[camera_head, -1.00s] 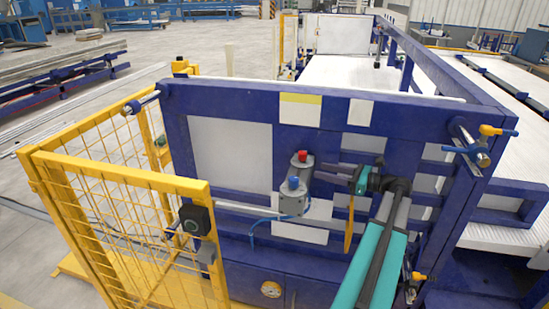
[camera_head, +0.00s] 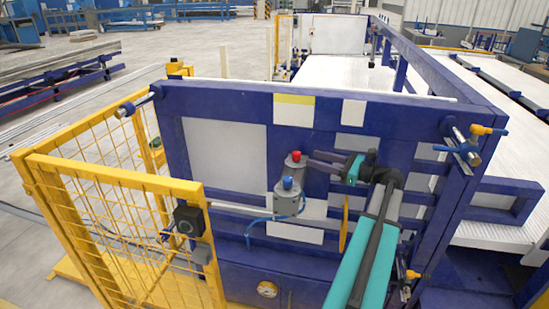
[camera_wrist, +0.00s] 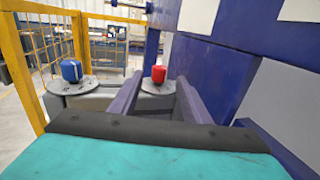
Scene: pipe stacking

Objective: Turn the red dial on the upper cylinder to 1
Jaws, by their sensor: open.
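The red dial (camera_head: 296,155) sits on top of the grey upper cylinder (camera_head: 296,169) on the blue machine's front. In the wrist view the red dial (camera_wrist: 158,74) stands on a pale round plate (camera_wrist: 158,86), seen between my two fingers. My gripper (camera_head: 308,159) is open, its fingers pointing left at about the dial's height. In the wrist view my gripper (camera_wrist: 160,82) shows its finger ends on either side of the dial; contact cannot be told. Plate markings are too small to read.
A lower cylinder (camera_head: 287,202) with a blue dial (camera_head: 287,183) stands just in front, and the blue dial shows left in the wrist view (camera_wrist: 71,70). The machine's blue panel (camera_wrist: 210,65) is close on the right. A yellow mesh fence (camera_head: 115,200) stands left.

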